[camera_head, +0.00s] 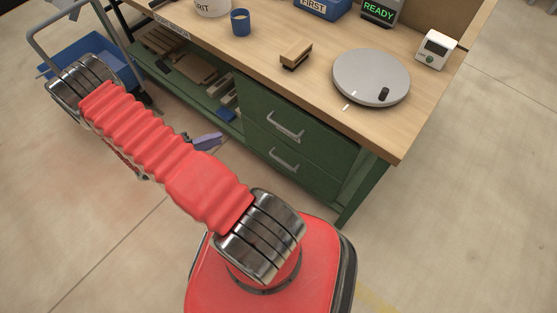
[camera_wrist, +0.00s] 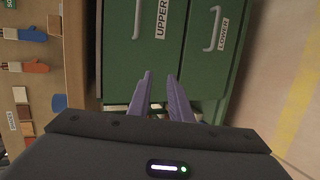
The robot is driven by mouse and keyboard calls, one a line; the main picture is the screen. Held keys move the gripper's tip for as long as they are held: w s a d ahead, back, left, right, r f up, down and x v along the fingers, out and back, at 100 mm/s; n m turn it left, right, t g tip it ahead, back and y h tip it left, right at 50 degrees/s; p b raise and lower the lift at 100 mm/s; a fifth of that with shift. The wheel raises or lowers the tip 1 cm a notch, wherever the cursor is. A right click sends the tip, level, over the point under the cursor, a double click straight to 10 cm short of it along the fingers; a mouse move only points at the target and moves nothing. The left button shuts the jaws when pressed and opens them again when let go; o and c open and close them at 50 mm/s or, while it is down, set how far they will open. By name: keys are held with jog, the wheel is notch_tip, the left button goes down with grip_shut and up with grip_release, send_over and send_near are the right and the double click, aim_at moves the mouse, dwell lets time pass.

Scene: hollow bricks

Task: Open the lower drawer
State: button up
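The green lower drawer (camera_head: 315,177) sits under the upper drawer (camera_head: 320,137) in the bench and looks closed. Its pale lower handle (camera_head: 284,160) is a bar pull. In the wrist view, turned sideways, the lower drawer (camera_wrist: 205,70) is at the right, with its handle (camera_wrist: 212,30) beside a "LOWER" label (camera_wrist: 224,32). The upper handle (camera_wrist: 137,18) is left of it. My gripper (camera_wrist: 162,80) has two purple fingers apart with nothing between them. In the head view my gripper (camera_head: 206,140) is left of the drawers, apart from both handles, partly hidden behind my arm.
The wooden benchtop (camera_head: 320,85) carries a grey turntable (camera_head: 371,76), a wooden block (camera_head: 296,55), a blue cup (camera_head: 240,22) and a white timer box (camera_head: 436,49). An open shelf (camera_head: 165,65) is left of the drawers. A blue cart (camera_head: 85,55) stands far left. Floor right of the bench is clear.

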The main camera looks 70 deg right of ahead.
jog(key=s+d+f+n+h, duration=0.1)
jog(key=s+f, duration=0.3)
jog(key=f, duration=0.3)
jog(key=s+d+f+h, duration=0.1)
jog(key=s+f, duration=0.2)
jog(key=f, duration=0.3)
jog(key=n+t+h, duration=0.1)
jog(key=t, duration=0.1)
send_near(279, 160)
jog(key=f+v, duration=0.1)
jog(key=v, duration=0.3)
jog(key=shift+w+d+r, duration=0.1)
jog(key=shift+w+d, duration=0.05)
jog(key=shift+d, duration=0.05)
jog(key=shift+d, duration=0.15)
jog(key=shift+x, duration=6.8)
grip_shut()
